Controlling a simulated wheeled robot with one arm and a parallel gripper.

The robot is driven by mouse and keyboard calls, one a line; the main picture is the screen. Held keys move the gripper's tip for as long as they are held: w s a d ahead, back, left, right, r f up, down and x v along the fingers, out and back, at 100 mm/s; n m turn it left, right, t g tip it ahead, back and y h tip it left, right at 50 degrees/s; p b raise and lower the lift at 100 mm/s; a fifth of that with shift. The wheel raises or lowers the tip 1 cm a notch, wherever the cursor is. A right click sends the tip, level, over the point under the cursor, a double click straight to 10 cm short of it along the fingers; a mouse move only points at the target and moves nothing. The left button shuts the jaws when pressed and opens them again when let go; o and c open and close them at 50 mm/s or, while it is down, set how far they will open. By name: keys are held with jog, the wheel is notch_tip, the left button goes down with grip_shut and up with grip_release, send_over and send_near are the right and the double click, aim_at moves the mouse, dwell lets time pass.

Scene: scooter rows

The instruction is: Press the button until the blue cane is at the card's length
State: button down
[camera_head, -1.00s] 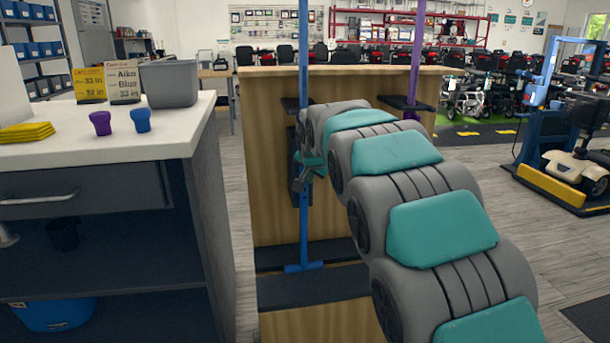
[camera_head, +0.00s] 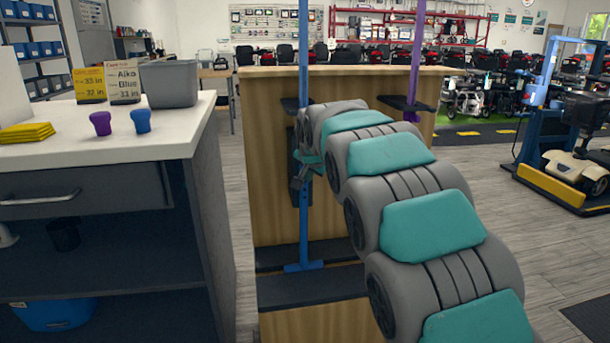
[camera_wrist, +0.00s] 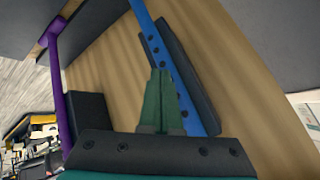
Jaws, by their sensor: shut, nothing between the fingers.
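The blue cane (camera_head: 303,225) stands upright in a dark base on the wooden stand. It also shows in the wrist view (camera_wrist: 150,32), with a row of dark holes and a dark plate behind it. My gripper (camera_head: 298,182) is at the cane's shaft; in the wrist view its green fingers (camera_wrist: 161,75) are shut and empty, in front of the holes. I cannot tell whether they touch the cane or which hole holds the button.
A yellow card (camera_head: 89,85), a grey bin (camera_head: 169,84), a purple cup-shaped piece (camera_head: 101,123) and a blue one (camera_head: 141,120) stand on the white counter (camera_head: 60,155). A purple cane (camera_head: 417,50) stands right of the blue cane.

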jog(key=shift+w+a, duration=0.15)
jog(key=shift+w, duration=0.25)
dwell(0.6)
jog(key=shift+s+d+f+b, duration=0.1)
jog(key=shift+s+d+b, duration=0.1)
jog(key=shift+s, duration=0.25)
jog(key=shift+s+d+b, duration=0.15)
jog(key=shift+s, duration=0.4)
jog(key=s, duration=0.1)
jog(key=s+d+b, duration=0.1)
jog(key=s, duration=0.1)
jog(key=s+b, duration=0.1)
jog(key=shift+s+d, duration=0.25)
jog(key=shift+s, duration=0.05)
dwell(1.3)
